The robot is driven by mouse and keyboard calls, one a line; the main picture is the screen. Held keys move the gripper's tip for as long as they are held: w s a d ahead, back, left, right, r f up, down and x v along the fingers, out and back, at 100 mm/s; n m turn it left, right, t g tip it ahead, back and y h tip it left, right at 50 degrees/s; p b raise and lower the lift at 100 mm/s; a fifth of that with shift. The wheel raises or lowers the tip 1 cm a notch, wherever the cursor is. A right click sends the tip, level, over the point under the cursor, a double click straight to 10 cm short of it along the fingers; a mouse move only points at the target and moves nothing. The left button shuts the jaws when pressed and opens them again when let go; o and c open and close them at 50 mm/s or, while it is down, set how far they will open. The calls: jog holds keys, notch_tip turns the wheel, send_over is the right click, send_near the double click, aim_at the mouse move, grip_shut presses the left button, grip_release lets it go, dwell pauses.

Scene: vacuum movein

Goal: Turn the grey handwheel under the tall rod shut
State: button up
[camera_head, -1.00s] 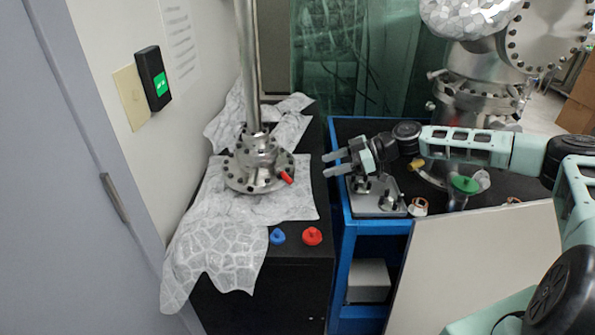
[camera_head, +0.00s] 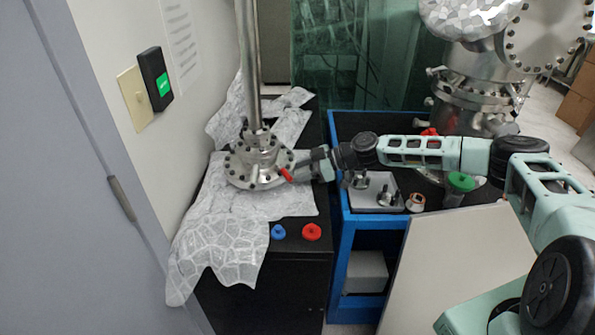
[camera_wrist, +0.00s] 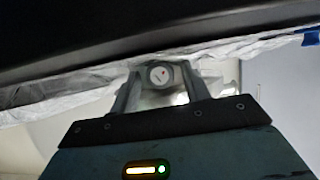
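The tall metal rod (camera_head: 252,70) rises from a grey bolted flange assembly (camera_head: 255,175) on the black cabinet. I cannot clearly pick out the grey handwheel's rim there. A short red part (camera_head: 286,174) sticks out at the flange's right front. My gripper (camera_head: 303,166) is close to the flange's right side, by the red part; its fingertips are partly lost against the metal. In the wrist view, my gripper's two fingers (camera_wrist: 160,95) stand apart.
Crinkled white sheeting (camera_head: 215,245) lies under and around the flange. Blue (camera_head: 278,232) and red (camera_head: 312,232) knobs sit on the cabinet's front edge. A blue-framed cart (camera_head: 345,240) stands right, with a grey plate (camera_head: 374,192). The wall is left.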

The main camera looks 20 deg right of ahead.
jog(key=c, duration=0.7)
jog(key=m+b, duration=0.1)
jog(key=b, duration=0.2)
jog(key=shift+w+f+g, duration=0.1)
jog(key=shift+f+g, duration=0.25)
jog(key=shift+g, duration=0.05)
jog(key=shift+r+m+g+b, duration=0.1)
jog(key=shift+m+g+b, duration=0.25)
jog(key=shift+b, duration=0.45)
jog(key=shift+r+m+y, duration=0.2)
jog(key=shift+m+y, duration=0.05)
jog(key=shift+y, duration=0.05)
jog(key=o, duration=0.9)
jog(key=shift+o, duration=0.2)
jog(key=shift+d+r, duration=0.1)
jog(key=shift+d, duration=0.05)
